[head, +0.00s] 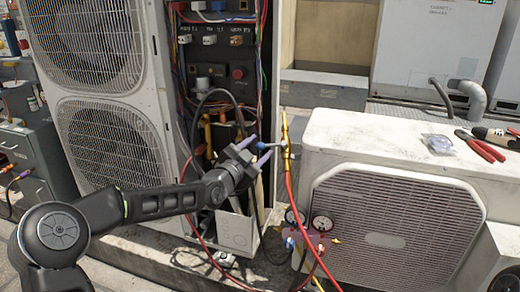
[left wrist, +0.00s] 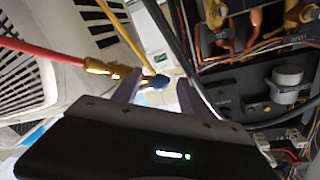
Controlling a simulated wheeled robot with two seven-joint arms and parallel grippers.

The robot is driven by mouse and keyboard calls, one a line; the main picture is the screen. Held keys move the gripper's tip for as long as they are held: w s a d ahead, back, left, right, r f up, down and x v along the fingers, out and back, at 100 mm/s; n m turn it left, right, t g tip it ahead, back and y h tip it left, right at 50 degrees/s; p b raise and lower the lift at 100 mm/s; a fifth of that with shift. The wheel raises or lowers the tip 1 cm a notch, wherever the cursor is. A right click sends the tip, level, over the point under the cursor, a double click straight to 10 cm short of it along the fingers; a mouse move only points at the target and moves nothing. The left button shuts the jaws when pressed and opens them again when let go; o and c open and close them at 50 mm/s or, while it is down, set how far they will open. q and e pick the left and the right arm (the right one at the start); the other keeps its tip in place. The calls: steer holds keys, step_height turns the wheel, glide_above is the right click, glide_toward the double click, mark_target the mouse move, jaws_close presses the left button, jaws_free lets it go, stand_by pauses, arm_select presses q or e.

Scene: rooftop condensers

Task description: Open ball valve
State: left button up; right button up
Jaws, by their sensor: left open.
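The ball valve is a slim upright brass body (head: 286,150) on a red hose, right of the open cabinet. Its short lever with a blue tip (head: 265,146) points left toward my left gripper (head: 257,150). In the left wrist view the brass valve (left wrist: 98,67) is at the left, and the blue lever tip (left wrist: 154,83) shows between the two fingers of my open left gripper (left wrist: 157,92). I cannot tell whether either finger touches it. My right gripper is in neither view.
The tall condenser (head: 108,140) stands left of the wired cabinet. A low white condenser (head: 400,135) stands close right of the valve, with red pliers (head: 481,146) on top. Pressure gauges (head: 321,224) hang below the valve. Loose hoses surround my gripper.

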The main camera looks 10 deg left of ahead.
arm_select(q)
steer(key=shift+w+d, duration=0.2)
steer(key=shift+w, duration=0.45)
steer(key=c, duration=1.1)
steer(key=shift+a+r, duration=0.1)
steer(key=shift+r, duration=0.05)
